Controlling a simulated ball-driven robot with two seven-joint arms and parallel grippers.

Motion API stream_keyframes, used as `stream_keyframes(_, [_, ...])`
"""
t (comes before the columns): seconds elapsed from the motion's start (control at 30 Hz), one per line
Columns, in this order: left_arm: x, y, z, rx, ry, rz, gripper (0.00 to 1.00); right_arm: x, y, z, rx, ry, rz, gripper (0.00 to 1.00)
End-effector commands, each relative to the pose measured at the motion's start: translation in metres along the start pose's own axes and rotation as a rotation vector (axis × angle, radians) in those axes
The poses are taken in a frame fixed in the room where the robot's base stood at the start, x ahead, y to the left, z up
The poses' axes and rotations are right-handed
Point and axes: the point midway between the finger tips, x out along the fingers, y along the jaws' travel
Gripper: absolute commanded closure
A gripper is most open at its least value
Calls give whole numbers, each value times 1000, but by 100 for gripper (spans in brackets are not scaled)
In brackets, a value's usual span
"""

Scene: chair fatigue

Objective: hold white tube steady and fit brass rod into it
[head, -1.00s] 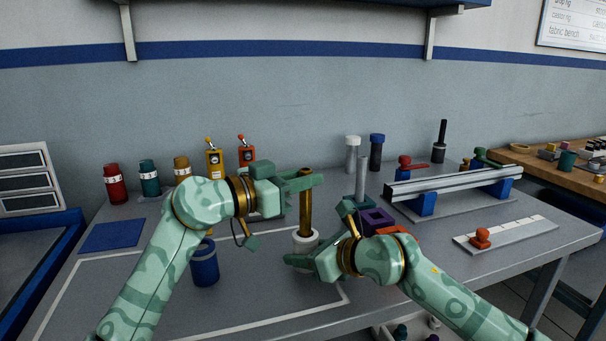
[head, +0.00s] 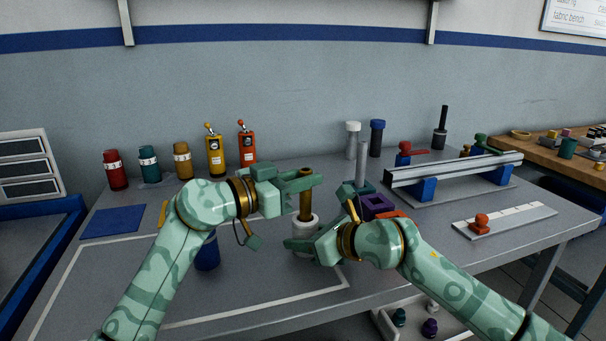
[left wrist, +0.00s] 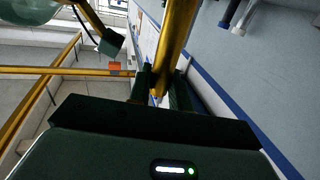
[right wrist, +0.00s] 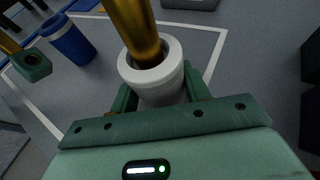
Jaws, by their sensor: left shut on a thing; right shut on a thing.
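The brass rod (head: 306,206) stands about upright in the head view, its lower end in the mouth of the white tube (head: 307,225). My left gripper (head: 306,180) is shut on the rod near its top. My right gripper (head: 302,244) is shut on the white tube, low on the table. In the right wrist view the rod (right wrist: 133,28) enters the tube's open top (right wrist: 158,89), leaning slightly; its lower end is hidden inside. In the left wrist view the rod (left wrist: 174,45) runs between the fingers.
A blue cup (head: 207,254) stands left of the tube, partly behind my left arm. A purple square block (head: 378,205) and a grey post (head: 362,165) are close behind my right gripper. A metal rail (head: 450,170) lies at the right.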

Motion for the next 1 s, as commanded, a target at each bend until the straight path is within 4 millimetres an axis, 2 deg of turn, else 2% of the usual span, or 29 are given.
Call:
stream_keyframes(0.27, [0, 0, 2, 1, 1, -1, 100, 0, 0, 0, 0, 0, 1, 77])
stream_keyframes(0.3, [0, 0, 1, 1, 1, -1, 69, 0, 0, 0, 0, 0, 1, 77])
stream_keyframes(0.37, [0, 0, 1, 1, 1, -1, 55, 0, 0, 0, 0, 0, 1, 77])
stream_keyframes(0.63, [-1, 0, 2, 0, -1, 0, 55, 0, 0, 0, 0, -1, 0, 77])
stream_keyframes(0.73, [-8, -1, 2, -1, 0, -1, 55, 0, 0, 0, 0, -1, 0, 77])
stream_keyframes(0.87, [-31, -1, 3, 1, -2, -2, 55, 0, 0, 0, 0, 0, 0, 77])
stream_keyframes(1.0, [-65, -1, 3, 2, -2, -2, 55, 0, 0, 0, 0, -1, 0, 77])
